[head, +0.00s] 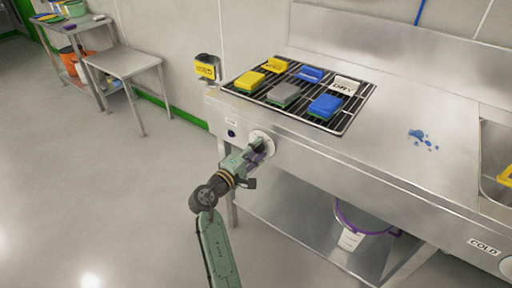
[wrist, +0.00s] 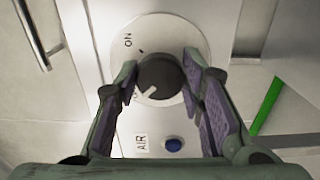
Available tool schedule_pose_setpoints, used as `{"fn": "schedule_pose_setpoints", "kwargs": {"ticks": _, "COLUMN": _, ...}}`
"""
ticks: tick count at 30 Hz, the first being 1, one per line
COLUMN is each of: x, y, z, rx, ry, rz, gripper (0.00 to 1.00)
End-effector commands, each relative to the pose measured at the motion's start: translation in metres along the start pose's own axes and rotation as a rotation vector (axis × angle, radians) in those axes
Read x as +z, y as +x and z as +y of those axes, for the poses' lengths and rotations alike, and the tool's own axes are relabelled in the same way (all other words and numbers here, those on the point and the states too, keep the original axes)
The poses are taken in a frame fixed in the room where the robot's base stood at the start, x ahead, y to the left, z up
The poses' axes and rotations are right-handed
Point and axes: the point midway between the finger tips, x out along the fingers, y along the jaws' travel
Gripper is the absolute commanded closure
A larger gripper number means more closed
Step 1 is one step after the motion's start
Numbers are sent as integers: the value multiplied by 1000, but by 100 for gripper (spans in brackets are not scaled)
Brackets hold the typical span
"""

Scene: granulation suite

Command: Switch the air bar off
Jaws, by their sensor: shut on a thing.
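The air bar's dark round knob (wrist: 160,76) sits on a pale round dial plate (wrist: 178,30) on the steel bench front. Its white pointer line points to the lower left in the wrist view, away from the ON mark (wrist: 128,40). Another mark near the pointer's end is mostly hidden by a finger. My gripper (wrist: 161,74) is shut on the knob, one finger on each side. In the head view my gripper (head: 259,148) reaches the dial plate (head: 267,136), and the knob is largely hidden. An AIR label (wrist: 141,142) and a blue button or lamp (wrist: 173,144) are beside the dial.
A rack (head: 303,92) with several coloured sponges or blocks lies on the bench top (head: 400,120) above the dial. A small steel table (head: 125,63) is at the back left. The floor at left is clear.

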Motion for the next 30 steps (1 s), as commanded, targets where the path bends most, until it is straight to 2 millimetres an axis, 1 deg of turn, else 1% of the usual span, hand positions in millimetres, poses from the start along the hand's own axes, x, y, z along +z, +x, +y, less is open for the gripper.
{"fn": "schedule_pose_setpoints", "kwargs": {"ticks": 16, "x": -1, "y": 0, "z": 0, "rx": 1, "ry": -27, "rz": 2, "gripper": 92}}
{"fn": "schedule_pose_setpoints", "kwargs": {"ticks": 17, "x": -1, "y": 0, "z": 0, "rx": 1, "ry": -27, "rz": 2, "gripper": 64}}
{"fn": "schedule_pose_setpoints", "kwargs": {"ticks": 26, "x": 0, "y": 0, "z": 0, "rx": 1, "ry": -25, "rz": 1, "gripper": 44}}
{"fn": "schedule_pose_setpoints", "kwargs": {"ticks": 30, "x": 0, "y": 0, "z": 0, "rx": 0, "ry": -25, "rz": 1, "gripper": 44}}
